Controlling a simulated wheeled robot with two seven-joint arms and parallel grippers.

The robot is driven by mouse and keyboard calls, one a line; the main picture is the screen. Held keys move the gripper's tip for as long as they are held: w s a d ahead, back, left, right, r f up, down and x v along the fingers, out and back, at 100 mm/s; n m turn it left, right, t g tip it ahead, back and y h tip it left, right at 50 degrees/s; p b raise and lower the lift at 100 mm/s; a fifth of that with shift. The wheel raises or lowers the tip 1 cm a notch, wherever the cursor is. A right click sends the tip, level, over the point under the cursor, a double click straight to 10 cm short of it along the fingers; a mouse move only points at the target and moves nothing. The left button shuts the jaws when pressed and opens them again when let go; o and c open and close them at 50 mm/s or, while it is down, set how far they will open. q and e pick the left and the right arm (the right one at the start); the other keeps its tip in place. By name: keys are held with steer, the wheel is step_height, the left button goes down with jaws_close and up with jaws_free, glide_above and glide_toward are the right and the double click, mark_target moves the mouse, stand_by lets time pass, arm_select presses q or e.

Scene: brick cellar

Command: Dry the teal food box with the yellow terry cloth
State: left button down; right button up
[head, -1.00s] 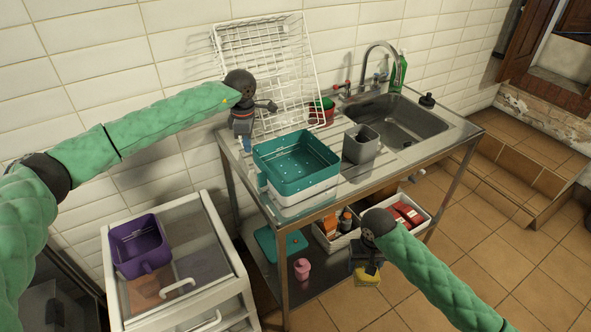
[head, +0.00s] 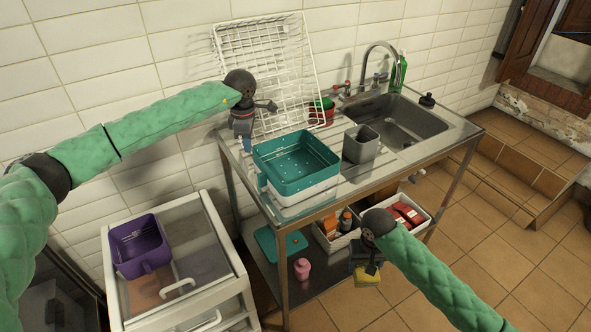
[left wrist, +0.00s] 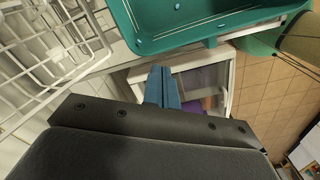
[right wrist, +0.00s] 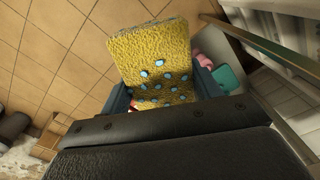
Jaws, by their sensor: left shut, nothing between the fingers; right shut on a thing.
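The teal food box (head: 297,168) is open-topped and stands on a white box (head: 303,193) at the near left of the steel counter. Small pale drops dot its inside; its rim and a few drops show in the left wrist view (left wrist: 190,34). My left gripper (head: 243,143) is just left of the box, at the counter's edge, with its blue fingers shut and empty (left wrist: 163,88). My right gripper (head: 368,270) is in front of the counter, below its top. It is shut on the yellow terry cloth (right wrist: 150,55), which carries several light-blue drops.
A white wire rack (head: 268,70) leans on the wall behind the box. A grey container (head: 360,144) stands between box and sink (head: 405,122). A white drawer unit (head: 215,255) with a purple bin (head: 140,245) stands left. The lower shelf holds a pink bottle (head: 302,269) and white trays.

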arm_select(q)
steer(key=shift+f+b, duration=1.8)
steer(key=shift+f, duration=0.2)
arm_select(e)
steer(key=shift+f, duration=1.8)
arm_select(q)
steer(key=shift+r, duration=0.15)
steer(key=shift+r, duration=2.85)
arm_select(e)
steer(key=shift+r, duration=0.1)
